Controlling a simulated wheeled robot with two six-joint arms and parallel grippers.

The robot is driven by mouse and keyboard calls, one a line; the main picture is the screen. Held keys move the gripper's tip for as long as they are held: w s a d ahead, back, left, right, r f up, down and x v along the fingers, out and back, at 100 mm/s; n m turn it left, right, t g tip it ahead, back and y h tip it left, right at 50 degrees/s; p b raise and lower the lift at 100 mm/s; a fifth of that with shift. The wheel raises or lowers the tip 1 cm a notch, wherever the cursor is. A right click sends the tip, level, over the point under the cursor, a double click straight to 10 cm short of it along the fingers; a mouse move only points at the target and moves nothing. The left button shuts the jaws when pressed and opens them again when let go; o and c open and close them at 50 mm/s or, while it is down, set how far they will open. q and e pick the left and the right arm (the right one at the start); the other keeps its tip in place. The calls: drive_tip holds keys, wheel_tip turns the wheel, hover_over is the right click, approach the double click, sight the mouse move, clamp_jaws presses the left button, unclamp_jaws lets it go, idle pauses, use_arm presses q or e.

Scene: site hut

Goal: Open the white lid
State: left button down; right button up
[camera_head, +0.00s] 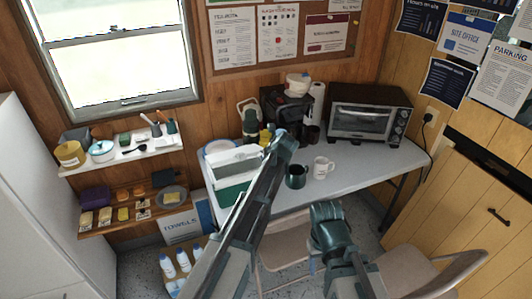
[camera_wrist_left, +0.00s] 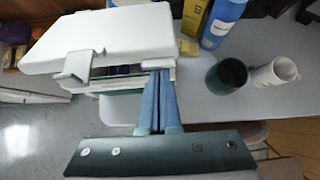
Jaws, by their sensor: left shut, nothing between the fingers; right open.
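The white lid (camera_wrist_left: 105,38) tops a green-and-white box (camera_head: 233,190) on the table. The lid also shows in the head view (camera_head: 236,161). A white latch (camera_wrist_left: 76,67) hangs at its front edge. In the left wrist view a gap with dark and blue parts shows under the lid's near edge; I cannot tell how far it is raised. My left gripper (camera_wrist_left: 158,74) is shut and empty, its blue fingertips at the box's near right side, close under the lid's edge; contact is unclear. My right gripper (camera_head: 313,264) is open and empty, low in front of the table.
A dark green mug (camera_head: 297,176) and a white mug (camera_head: 322,167) stand right of the box. A blue bottle (camera_wrist_left: 222,22) and a yellow box (camera_wrist_left: 195,16) stand behind it. A toaster oven (camera_head: 366,118) is at the back right. Folding chairs (camera_head: 412,270) stand in front.

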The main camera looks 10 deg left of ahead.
use_arm(q)
drive_tip(key=w+r+g+p, duration=0.1)
drive_tip(key=r+p, duration=0.1)
drive_tip(key=w+a+r+g+h+p, duration=0.1)
drive_tip(key=r+p, duration=0.1)
drive_tip(key=p, duration=0.1)
drive_tip(key=w+r+h+p, duration=0.1)
drive_tip(key=r+p, duration=0.1)
drive_tip(key=p, duration=0.1)
drive_tip(key=shift+a+r+g, duration=0.1)
drive_tip(key=shift+a+g, duration=0.3)
drive_tip(key=w+a+r+p, duration=0.5)
drive_tip(key=w+p, duration=0.1)
drive_tip(key=w, duration=0.1)
drive_tip(key=shift+w+a+r, duration=0.3)
drive_tip(key=shift+a+r, duration=0.05)
drive_tip(key=shift+a, duration=0.05)
drive_tip(key=s+d, duration=0.2)
drive_tip(key=s, duration=0.1)
wheel_tip(320, 180, up, 10)
drive_tip(key=w+a+p, duration=0.1)
drive_tip(key=w+p, duration=0.1)
drive_tip(key=p, duration=0.7)
drive_tip(key=shift+w+a+f, duration=0.25)
drive_tip(key=shift+w+a, duration=0.15)
